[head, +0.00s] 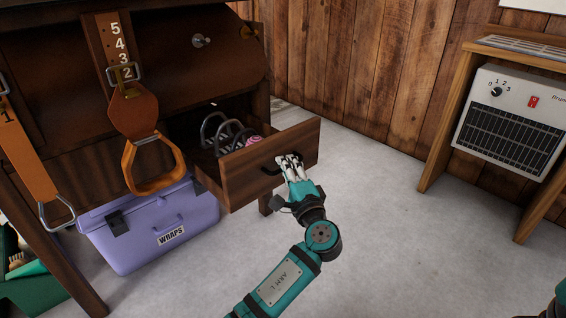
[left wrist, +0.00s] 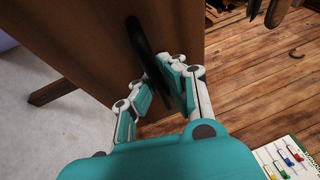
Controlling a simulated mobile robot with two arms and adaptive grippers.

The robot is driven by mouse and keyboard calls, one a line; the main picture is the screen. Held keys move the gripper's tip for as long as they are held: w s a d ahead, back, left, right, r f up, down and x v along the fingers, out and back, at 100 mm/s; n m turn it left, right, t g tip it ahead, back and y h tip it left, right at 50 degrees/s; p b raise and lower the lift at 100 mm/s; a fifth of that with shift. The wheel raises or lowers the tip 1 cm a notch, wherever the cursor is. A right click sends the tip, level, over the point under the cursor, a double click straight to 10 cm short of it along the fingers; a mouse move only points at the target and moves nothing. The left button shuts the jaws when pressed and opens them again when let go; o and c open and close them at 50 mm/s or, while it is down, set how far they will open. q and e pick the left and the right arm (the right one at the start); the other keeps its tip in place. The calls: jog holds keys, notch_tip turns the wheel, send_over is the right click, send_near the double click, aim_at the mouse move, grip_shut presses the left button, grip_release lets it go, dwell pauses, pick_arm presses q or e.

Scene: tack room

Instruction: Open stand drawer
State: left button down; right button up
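The wooden stand drawer (head: 240,181) is pulled out from the dark wooden stand (head: 165,50), its inside showing from above. Grey metal loops and a pink item lie in it. My left gripper (head: 290,162) is at the black handle on the drawer front. In the left wrist view the handle (left wrist: 137,42) runs down between the fingers of the left gripper (left wrist: 165,82), which look closed around it. The fingers partly hide the handle. My right gripper is not in view; only a bit of teal arm shows at the lower right edge of the head view.
A purple box labelled WRAPS (head: 150,228) stands on the floor below the stand. Leather straps with stirrups (head: 150,165) hang at the stand's front. A heater (head: 508,122) in a wooden frame is at the right. The grey floor between is clear.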

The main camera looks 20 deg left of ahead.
pick_arm(q)
jog(key=c, duration=2)
grip_release()
jog(key=shift+f, duration=0.2)
jog(key=o, duration=0.4)
jog(key=shift+a, duration=0.1)
jog(key=shift+c, duration=0.2)
jog(key=v, duration=1.2)
jog(key=shift+r, duration=0.15)
